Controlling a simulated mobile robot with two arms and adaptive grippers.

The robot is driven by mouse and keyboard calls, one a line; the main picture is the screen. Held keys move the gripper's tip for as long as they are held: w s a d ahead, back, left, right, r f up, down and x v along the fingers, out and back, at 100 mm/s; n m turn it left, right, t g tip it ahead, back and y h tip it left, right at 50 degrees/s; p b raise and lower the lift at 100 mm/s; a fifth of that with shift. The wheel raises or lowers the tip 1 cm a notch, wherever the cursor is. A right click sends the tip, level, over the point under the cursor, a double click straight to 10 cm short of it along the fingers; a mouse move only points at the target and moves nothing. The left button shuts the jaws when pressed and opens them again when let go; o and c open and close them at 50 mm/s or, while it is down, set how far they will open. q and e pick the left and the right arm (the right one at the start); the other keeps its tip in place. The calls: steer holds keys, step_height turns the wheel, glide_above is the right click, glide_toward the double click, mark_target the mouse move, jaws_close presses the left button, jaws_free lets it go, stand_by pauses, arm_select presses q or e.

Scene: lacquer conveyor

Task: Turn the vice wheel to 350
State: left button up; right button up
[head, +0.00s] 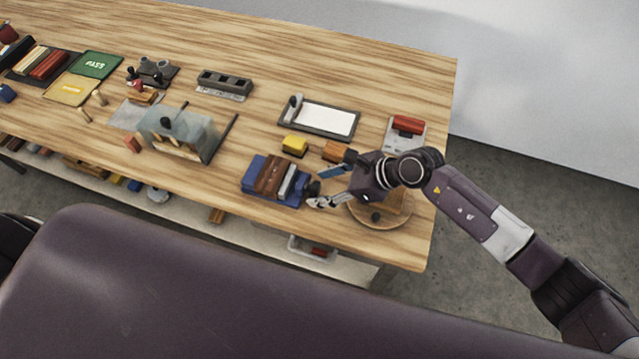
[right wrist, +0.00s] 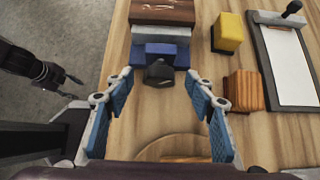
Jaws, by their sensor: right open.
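The blue vice (head: 253,185) stands near the table's front edge, with a brown block (head: 272,176) in it beside a grey jaw plate. Its dark wheel (head: 313,188) is on the right side and shows at the top centre of the right wrist view (right wrist: 158,73). My right gripper (head: 324,187) is open, with its fingertips on either side of the wheel; I cannot tell whether they touch it. No number can be read on the wheel. My left gripper (right wrist: 72,84) shows small at the left of the right wrist view, over the floor, its fingers apart.
A round wooden board (head: 372,220) lies under my right gripper. An orange wooden block (head: 336,151), a yellow block (head: 295,145) and a white-faced clipboard (head: 330,119) lie behind. A grey-green fixture (head: 185,135) stands left of the vice. The table ends just in front.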

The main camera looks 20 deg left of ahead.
steer(key=shift+a+f, duration=0.45)
steer(key=shift+f, duration=0.05)
steer(key=shift+c, duration=0.6)
steer(key=c, duration=1)
steer(key=shift+f+g+b, duration=0.15)
steer(key=shift+g+b, duration=0.15)
steer(key=shift+b, duration=0.35)
steer(key=shift+c, duration=0.2)
steer(key=m+g+b, duration=0.1)
steer(key=g+b, duration=0.1)
steer(key=b, duration=0.4)
steer(key=w+m+g+b, duration=0.1)
steer(key=g+b, duration=0.1)
steer(key=b, duration=0.5)
steer(key=shift+f+m+y, duration=0.2)
steer(key=shift+m+y, duration=0.1)
steer(key=shift+m, duration=0.1)
steer(key=shift+r+g+b, duration=0.2)
steer(key=shift+g+b, duration=0.4)
steer(key=shift+b, duration=0.15)
steer(key=o, duration=1.2)
steer(key=shift+c, duration=0.2)
